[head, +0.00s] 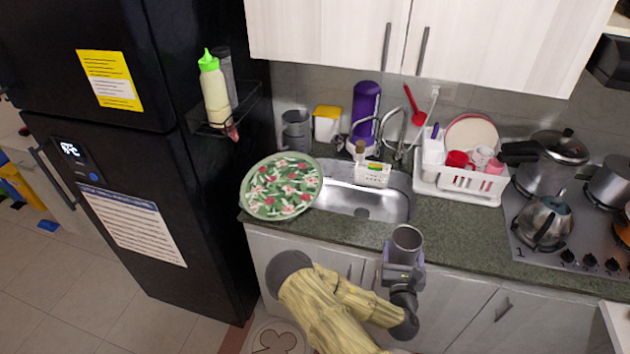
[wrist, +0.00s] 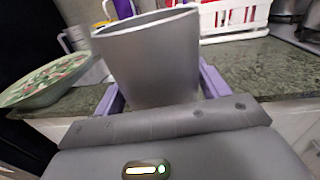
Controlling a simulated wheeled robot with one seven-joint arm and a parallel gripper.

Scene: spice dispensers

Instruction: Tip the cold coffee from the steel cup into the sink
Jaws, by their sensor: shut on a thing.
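The steel cup (head: 406,243) is upright in my gripper (head: 404,262), in front of the counter's front edge and to the lower right of the sink. In the wrist view the cup (wrist: 150,62) stands between the two purple fingers of my gripper (wrist: 158,88), which are shut on it. Its mouth faces up, and I cannot see any coffee inside. The steel sink (head: 362,208) is set in the dark green counter, beyond and to the left of the cup. In the wrist view the cup hides the sink.
A round green patterned tray (head: 262,208) overlaps the sink's left side. A tap (head: 402,138) and a small white basket (head: 371,175) are at the sink's back. A white dish rack (head: 462,186) stands right of it, with a kettle (head: 543,221) on the stove further right.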

